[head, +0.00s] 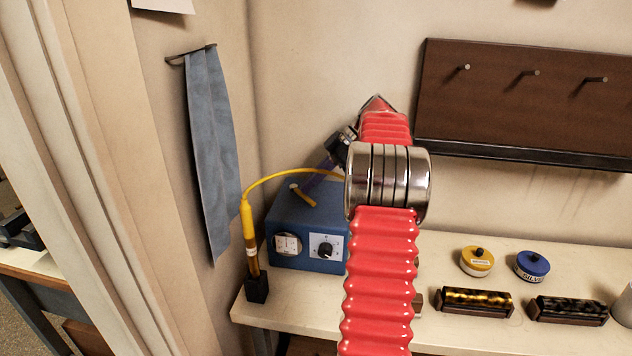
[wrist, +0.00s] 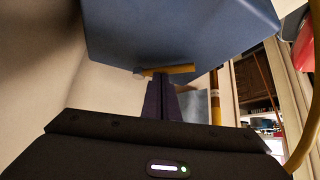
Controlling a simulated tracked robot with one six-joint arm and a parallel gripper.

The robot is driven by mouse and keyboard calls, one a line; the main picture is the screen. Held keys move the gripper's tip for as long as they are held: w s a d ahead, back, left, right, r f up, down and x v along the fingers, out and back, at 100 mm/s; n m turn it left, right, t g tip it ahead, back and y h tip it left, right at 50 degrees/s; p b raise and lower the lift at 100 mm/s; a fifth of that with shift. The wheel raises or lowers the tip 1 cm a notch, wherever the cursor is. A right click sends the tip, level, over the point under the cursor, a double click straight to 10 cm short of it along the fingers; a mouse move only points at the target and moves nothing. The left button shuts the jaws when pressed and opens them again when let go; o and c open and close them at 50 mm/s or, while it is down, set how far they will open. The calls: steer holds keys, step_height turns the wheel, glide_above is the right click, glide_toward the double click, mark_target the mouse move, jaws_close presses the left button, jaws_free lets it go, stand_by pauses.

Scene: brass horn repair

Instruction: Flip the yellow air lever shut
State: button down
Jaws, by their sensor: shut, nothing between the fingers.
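The blue box (head: 300,222) stands on the bench, with a gauge and a black knob on its front. The yellow lever (head: 304,197) is on top of the box, lying slantwise, with a pale pivot at one end. The shut fingers also show in the wrist view (wrist: 160,82). I cannot tell whether they touch the lever.
A yellow torch (head: 248,228) stands in a black holder (head: 257,288) left of the box, its yellow hose arching over the box. A blue cloth (head: 212,145) hangs left.

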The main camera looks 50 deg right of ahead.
mark_target(302, 196)
steer(key=shift+w+a, duration=0.1)
stand_by(0.3)
steer(key=shift+w+a+r, duration=0.1)
steer(key=shift+a+r, duration=0.15)
steer(key=shift+r, duration=0.1)
steer(key=r, duration=0.1)
steer(key=a+r, duration=0.2)
steer(key=shift+w, duration=0.3)
steer(key=s+d+r, duration=0.1)
steer(key=d+r, duration=0.6)
steer(key=shift+s, duration=0.4)
